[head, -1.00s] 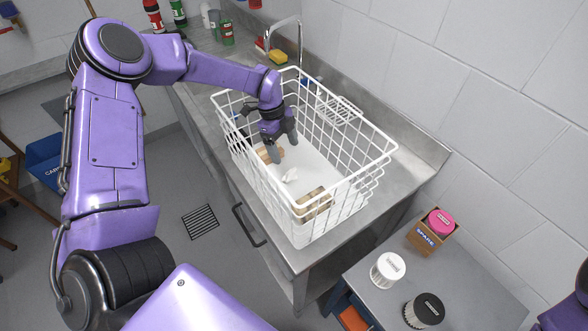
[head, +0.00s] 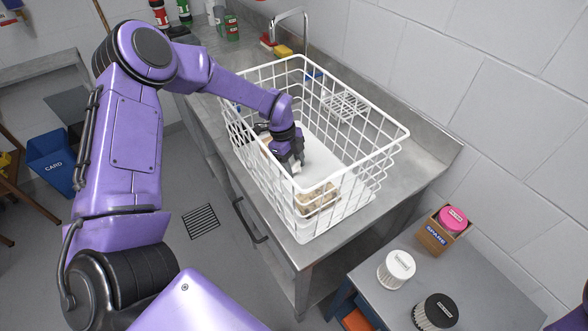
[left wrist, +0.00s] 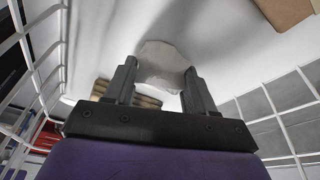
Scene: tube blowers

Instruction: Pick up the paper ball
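The paper ball (left wrist: 163,65) is white and crumpled. In the left wrist view it sits between the two fingertips and fills the gap between them. My left gripper (left wrist: 161,80) has a finger against each side of the ball, low inside the white wire basket (head: 375,163). In the head view my left gripper (head: 291,162) points down into the basket and hides most of the ball (head: 296,169). A gap between the ball and the basket floor cannot be made out. My right gripper is not in view.
Brown cardboard pieces (head: 316,198) lie in the basket near the ball, one at the near end. The basket's wire walls surround my left gripper. The basket stands on a metal counter (head: 425,165). A lower table at right holds a white filter (head: 396,268) and a black filter (head: 435,311).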

